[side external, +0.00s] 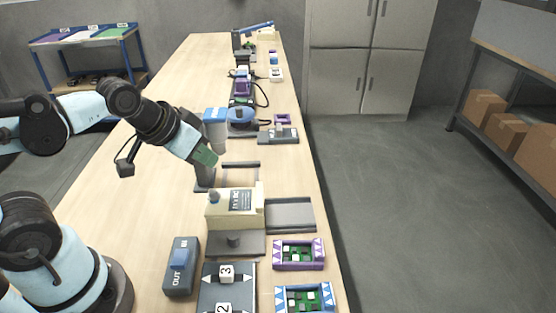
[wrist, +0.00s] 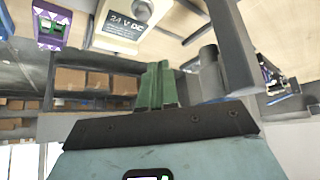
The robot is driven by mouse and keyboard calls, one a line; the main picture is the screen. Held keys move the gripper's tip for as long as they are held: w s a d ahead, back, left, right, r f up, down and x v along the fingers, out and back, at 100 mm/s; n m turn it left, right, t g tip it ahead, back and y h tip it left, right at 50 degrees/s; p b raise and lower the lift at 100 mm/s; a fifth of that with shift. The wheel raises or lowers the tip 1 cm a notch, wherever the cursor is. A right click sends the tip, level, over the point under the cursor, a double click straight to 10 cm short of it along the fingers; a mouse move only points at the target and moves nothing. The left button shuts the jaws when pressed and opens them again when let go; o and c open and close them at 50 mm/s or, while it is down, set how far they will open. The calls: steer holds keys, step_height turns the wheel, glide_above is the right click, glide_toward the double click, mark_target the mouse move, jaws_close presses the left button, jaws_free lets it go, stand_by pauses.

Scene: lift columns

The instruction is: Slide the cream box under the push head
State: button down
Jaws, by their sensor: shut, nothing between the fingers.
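The cream box (side external: 228,214) stands upright on the table in the side view, with a dark label on it and a grey knob at its top left. The fingers also show in the wrist view (wrist: 157,85). A grey upright post (side external: 204,178) stands just behind the box. I cannot tell which part is the push head.
A grey plate (side external: 290,215) lies right of the box, and a grey base (side external: 250,243) in front. An IN/OUT control (side external: 181,268), a numbered panel (side external: 210,288), a purple tray (side external: 299,254) and a blue tray (side external: 304,299) fill the front. More stations stand farther back; table left is clear.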

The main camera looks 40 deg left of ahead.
mark_target(235, 192)
steer(key=s+d+f+n+g, duration=0.2)
steer(key=d+n+g, duration=0.1)
steer(key=d+n, duration=0.1)
steer(key=s+d+f+n+g, duration=0.2)
steer(key=d+f+n+g, duration=0.1)
steer(key=d, duration=0.4)
steer(key=shift+s+d+f+n+g, duration=0.2)
steer(key=shift+s+n+g, duration=0.3)
steer(key=shift+n, duration=0.5)
steer(key=shift+w+a+f, duration=0.1)
steer(key=shift+f, duration=3.3)
steer(key=shift+w+a, duration=4.7)
steer(key=shift+s+d, duration=0.15)
steer(key=shift+d, duration=0.05)
steer(key=shift+r, duration=3)
